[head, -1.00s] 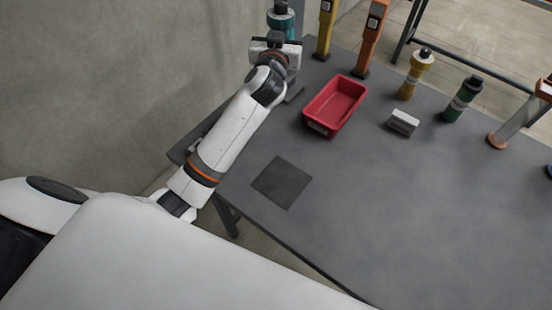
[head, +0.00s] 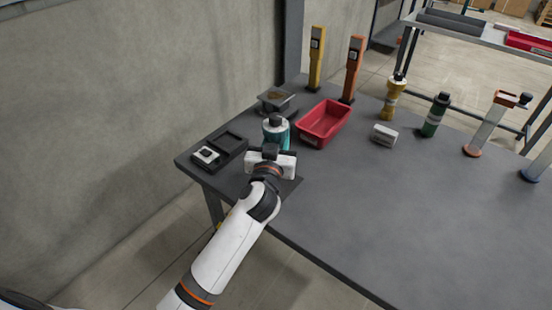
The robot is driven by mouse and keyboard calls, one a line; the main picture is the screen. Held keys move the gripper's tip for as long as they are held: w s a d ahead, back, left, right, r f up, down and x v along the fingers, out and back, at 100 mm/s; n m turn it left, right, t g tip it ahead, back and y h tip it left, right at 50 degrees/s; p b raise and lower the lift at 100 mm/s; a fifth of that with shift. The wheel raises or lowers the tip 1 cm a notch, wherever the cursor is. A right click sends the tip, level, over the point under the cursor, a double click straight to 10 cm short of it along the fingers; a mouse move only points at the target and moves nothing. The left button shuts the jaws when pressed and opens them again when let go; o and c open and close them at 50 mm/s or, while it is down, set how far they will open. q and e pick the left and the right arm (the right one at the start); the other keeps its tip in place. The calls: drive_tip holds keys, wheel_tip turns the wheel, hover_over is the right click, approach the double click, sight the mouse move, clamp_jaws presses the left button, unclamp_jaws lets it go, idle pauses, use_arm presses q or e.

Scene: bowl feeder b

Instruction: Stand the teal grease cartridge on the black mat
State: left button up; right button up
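The teal grease cartridge (head: 283,133), with a dark cap, is upright at the far side of my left gripper (head: 273,148). The gripper's fingers are hidden behind its white body, but the cartridge has travelled with it, so it is shut on the cartridge. The black mat (head: 291,188) lies on the table's near left part, mostly covered by my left gripper and wrist; a dark strip shows at their right. The cartridge's lower end is hidden, and I cannot tell whether it touches the mat or table. My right gripper is not in view.
A red bin (head: 324,123) stands close right of the cartridge. A black tray (head: 220,151) lies left and a dark feeder bowl (head: 276,101) behind. A grey-white block (head: 384,135) and a green cartridge (head: 435,115) stand right. The table's front right is clear.

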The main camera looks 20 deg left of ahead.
use_arm(q)
wheel_tip(320, 180, down, 3)
drive_tip(key=shift+s+d+f+b, duration=0.1)
drive_tip(key=shift+f+b, duration=0.05)
drive_tip(key=shift+b, duration=0.25)
drive_tip(key=shift+f, duration=0.25)
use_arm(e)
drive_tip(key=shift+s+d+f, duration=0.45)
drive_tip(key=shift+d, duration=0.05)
use_arm(q)
drive_tip(key=shift+f, duration=0.15)
drive_tip(key=o, duration=1.1)
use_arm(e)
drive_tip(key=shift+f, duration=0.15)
